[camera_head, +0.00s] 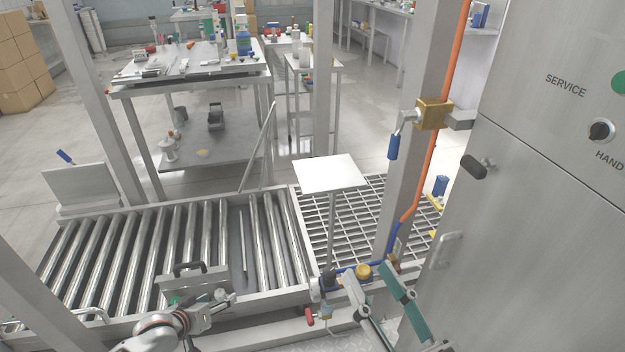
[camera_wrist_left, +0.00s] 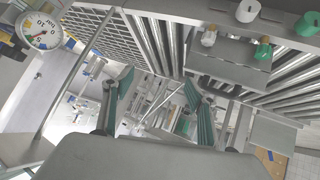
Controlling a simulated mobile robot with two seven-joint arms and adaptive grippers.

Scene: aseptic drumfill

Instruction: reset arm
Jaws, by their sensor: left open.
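My left gripper (camera_head: 222,300) is low in the head view, over the near side of the roller conveyor (camera_head: 150,240). In the left wrist view the left gripper (camera_wrist_left: 160,82) shows two teal-padded fingers spread apart with nothing between them. My right gripper (camera_head: 368,277) is at the bottom centre-right of the head view, beside the valve fittings at the conveyor's corner.
A steel post (camera_head: 415,150) with an orange hose stands right of centre, beside a steel cabinet (camera_head: 545,190). A pole-mounted white panel (camera_head: 330,174) stands near the grating (camera_head: 365,215). A dial gauge (camera_wrist_left: 40,32) shows in the left wrist view. A cluttered table (camera_head: 190,88) is behind.

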